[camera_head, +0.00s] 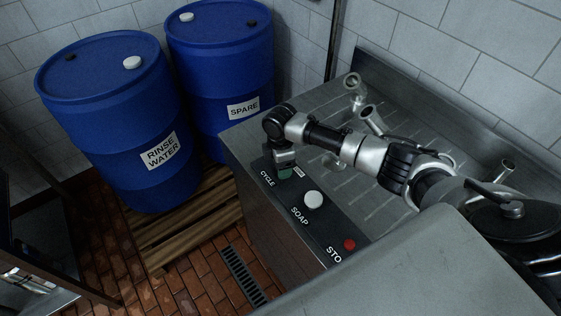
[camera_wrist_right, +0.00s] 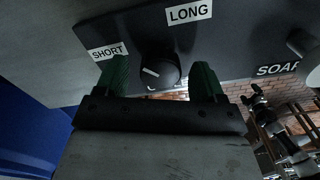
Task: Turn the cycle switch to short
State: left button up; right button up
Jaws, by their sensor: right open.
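The cycle switch (camera_wrist_right: 159,71) is a round black knob with a white line on its face, on a dark panel (camera_wrist_right: 240,40). The line lies left of the knob's middle and slants up to the left, on the side of the SHORT label (camera_wrist_right: 108,52). The LONG label (camera_wrist_right: 189,12) is above and to the right. My right gripper (camera_wrist_right: 162,80) is open, with one green finger on each side of the knob; contact is not clear. In the head view my right gripper (camera_head: 285,170) covers the switch beside the CYCLE label (camera_head: 267,179). My left gripper is not in view.
A white SOAP knob (camera_head: 313,200) and a red stop button (camera_head: 349,244) are on the same panel. Metal spouts (camera_head: 372,120) stand on the steel counter behind my right arm. Blue barrels (camera_head: 112,120) stand on a wooden pallet (camera_head: 190,225) to the left.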

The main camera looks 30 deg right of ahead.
notch_tip(320, 180, up, 11)
jog(key=b, duration=0.2)
dwell(0.3)
jog(key=shift+f, duration=0.15)
